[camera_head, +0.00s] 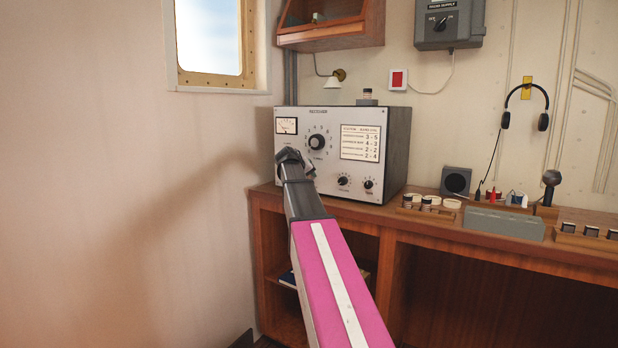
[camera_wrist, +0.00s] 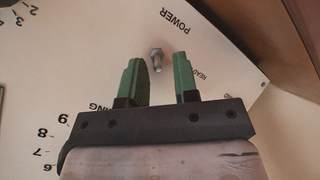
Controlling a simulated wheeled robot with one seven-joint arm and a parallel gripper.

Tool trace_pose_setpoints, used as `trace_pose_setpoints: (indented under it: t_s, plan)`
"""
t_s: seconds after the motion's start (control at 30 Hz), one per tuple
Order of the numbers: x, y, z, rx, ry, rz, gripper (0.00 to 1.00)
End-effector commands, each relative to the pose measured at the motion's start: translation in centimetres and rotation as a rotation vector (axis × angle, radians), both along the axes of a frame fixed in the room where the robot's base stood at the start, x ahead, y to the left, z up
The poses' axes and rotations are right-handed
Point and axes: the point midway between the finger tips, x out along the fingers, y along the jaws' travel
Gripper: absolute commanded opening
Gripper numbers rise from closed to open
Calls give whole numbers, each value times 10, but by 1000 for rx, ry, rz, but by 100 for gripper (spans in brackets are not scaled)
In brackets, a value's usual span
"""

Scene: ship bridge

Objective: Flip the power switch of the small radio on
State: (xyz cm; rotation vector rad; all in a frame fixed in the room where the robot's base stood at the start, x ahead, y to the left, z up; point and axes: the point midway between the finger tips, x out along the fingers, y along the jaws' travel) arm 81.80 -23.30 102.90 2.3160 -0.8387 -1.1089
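The radio (camera_head: 335,190) is a grey box with a pale front panel, a meter, knobs and a printed card, standing on the wooden desk. In the wrist view its panel (camera_wrist: 110,50) appears upside down. The power switch (camera_wrist: 156,58) is a small metal toggle beside the word POWER. My gripper (camera_wrist: 164,75) has green fingers, parted, with the toggle between and just beyond their tips in the picture. I cannot tell whether a finger touches it. In the head view my gripper (camera_head: 290,158) is at the panel's lower left, and my arm hides the switch.
The wooden desk (camera_head: 480,235) runs right from the radio. It carries a speaker (camera_head: 456,181), small jars (camera_head: 427,203), a grey box (camera_head: 503,223) and a microphone (camera_head: 550,184). The bare wall (camera_head: 130,200) is close on the left. Headphones (camera_head: 526,105) hang on the back wall.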

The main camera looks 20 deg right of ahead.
Motion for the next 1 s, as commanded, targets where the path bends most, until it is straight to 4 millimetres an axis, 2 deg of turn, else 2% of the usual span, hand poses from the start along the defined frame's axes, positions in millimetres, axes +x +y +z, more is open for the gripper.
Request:
trace_pose_setpoints:
  t_s: [0.27,1.0]
  plan:
    - [-2,-2,-1,-33,-22,-3,34]
    - [-4,3,-19,-402,-311,-1,34]
